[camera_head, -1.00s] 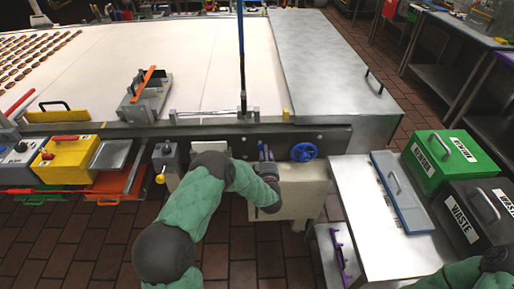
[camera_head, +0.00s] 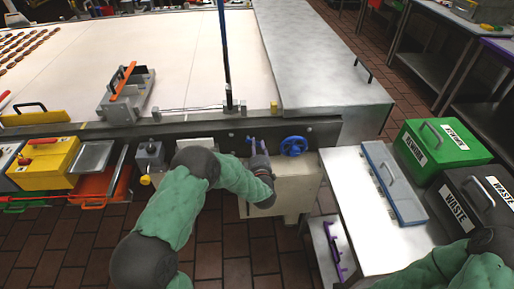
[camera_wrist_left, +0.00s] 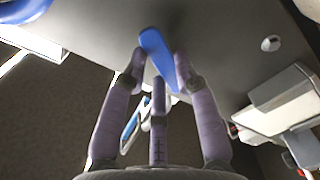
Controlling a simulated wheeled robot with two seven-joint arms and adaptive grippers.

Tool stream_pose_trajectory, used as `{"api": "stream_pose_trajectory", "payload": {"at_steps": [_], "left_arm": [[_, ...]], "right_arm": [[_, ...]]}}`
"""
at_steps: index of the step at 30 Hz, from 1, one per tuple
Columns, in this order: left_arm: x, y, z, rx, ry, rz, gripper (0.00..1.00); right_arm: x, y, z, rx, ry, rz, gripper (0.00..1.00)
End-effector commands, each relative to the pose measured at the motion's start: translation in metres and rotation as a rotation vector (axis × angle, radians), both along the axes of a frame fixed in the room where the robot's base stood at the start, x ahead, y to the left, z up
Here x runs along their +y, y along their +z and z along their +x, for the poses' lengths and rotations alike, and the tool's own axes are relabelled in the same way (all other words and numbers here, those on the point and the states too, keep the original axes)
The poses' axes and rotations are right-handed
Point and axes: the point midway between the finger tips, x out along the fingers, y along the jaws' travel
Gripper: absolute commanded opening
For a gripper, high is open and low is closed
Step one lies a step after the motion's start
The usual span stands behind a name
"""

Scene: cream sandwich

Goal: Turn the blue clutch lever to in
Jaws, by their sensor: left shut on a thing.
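The blue clutch lever (camera_wrist_left: 157,50) shows in the left wrist view as a flat blue bar that slants down to the right from the grey machine face. My left gripper (camera_wrist_left: 160,72) is shut on it, with purple fingers on both sides of the bar. In the head view my left gripper (camera_head: 256,148) is at the machine's front, just left of the blue handwheel (camera_head: 293,145). The lever is mostly hidden there by the fingers. My right arm shows at the bottom right, but its gripper is out of view.
A cream box (camera_head: 292,196) stands under the handwheel. A grey box with a yellow knob (camera_head: 145,180) is left of my arm.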

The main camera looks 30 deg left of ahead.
Motion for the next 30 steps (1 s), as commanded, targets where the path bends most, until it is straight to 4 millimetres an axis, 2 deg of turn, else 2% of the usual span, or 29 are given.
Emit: {"api": "stream_pose_trajectory", "payload": {"at_steps": [8,9,11,23,26,30], "left_arm": [[0.000,0.000,0.000,-0.001,0.000,-0.004,0.00],[0.000,0.000,0.000,-0.001,0.000,-0.004,0.38],[0.000,0.000,0.000,-0.001,0.000,-0.003,0.54],[-0.002,0.000,-0.003,-0.001,0.000,-0.001,0.54],[-0.007,0.001,-0.011,-0.002,0.000,-0.001,0.54],[-0.020,0.000,-0.031,0.001,-0.003,0.000,0.54]], "right_arm": [[0.000,0.000,0.000,0.000,0.000,0.000,0.54],[0.000,0.000,0.000,0.000,0.000,0.000,0.54],[0.000,0.000,0.000,0.000,0.000,0.000,0.54],[0.000,0.000,0.000,0.000,0.000,0.000,0.54],[0.000,0.000,0.000,0.000,0.000,0.000,0.54],[0.000,0.000,0.000,0.000,0.000,0.000,0.54]]}}
